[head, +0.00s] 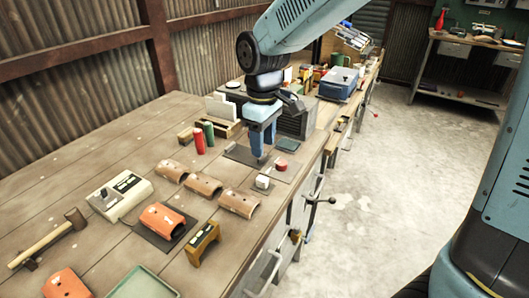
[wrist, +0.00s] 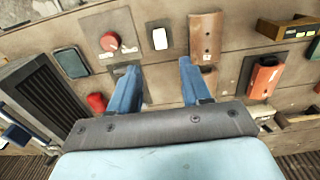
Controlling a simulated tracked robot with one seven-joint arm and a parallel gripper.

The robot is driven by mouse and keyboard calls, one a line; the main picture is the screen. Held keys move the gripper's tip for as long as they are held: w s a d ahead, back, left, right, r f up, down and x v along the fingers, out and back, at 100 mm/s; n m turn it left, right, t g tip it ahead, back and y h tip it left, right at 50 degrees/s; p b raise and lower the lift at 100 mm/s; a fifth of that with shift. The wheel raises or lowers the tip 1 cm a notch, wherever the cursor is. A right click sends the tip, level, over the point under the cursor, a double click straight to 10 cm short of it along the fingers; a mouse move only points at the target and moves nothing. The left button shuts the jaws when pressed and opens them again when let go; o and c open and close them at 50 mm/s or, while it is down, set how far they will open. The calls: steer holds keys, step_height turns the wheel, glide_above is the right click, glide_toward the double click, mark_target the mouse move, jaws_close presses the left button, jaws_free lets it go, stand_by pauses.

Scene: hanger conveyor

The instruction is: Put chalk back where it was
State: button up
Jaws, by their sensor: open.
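A small white block (head: 263,183), which looks like the chalk, lies on the bench near its front edge. It also shows in the wrist view (wrist: 160,39), at top centre, beyond my fingertips. My gripper (head: 262,150) points down over the bench, just behind the white block. In the wrist view my gripper (wrist: 157,66) has its two blue fingers wide apart with nothing between them. A dark flat plate (head: 240,155) lies beneath it. I cannot tell whether the fingertips touch the bench.
A red round piece (head: 281,165) sits on a plate beside the white block. Brown curved tiles (head: 239,203) lie nearer. Red (head: 199,141) and green (head: 208,134) cylinders stand behind. A dark ribbed box (head: 297,122) stands close to my gripper. Vises line the front edge.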

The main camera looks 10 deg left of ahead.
steer(key=s+d+r+m+t, duration=0.1)
steer(key=d+r+m, duration=0.25)
steer(key=d, duration=0.45)
steer(key=d+r+m+t, duration=0.1)
steer(key=d+r+m, duration=0.1)
steer(key=d+r, duration=0.45)
steer(key=s+d+m+t, duration=0.1)
steer(key=s+d+m, duration=0.3)
steer(key=d, duration=0.4)
steer(key=s+d+r+m+t, duration=0.1)
steer(key=s+d+m, duration=0.3)
steer(key=d, duration=0.4)
steer(key=shift+s+r+t, duration=0.3)
steer(key=shift+s+t, duration=0.5)
steer(key=shift+s, duration=0.1)
steer(key=shift+d, duration=0.1)
steer(key=shift+c, duration=0.5)
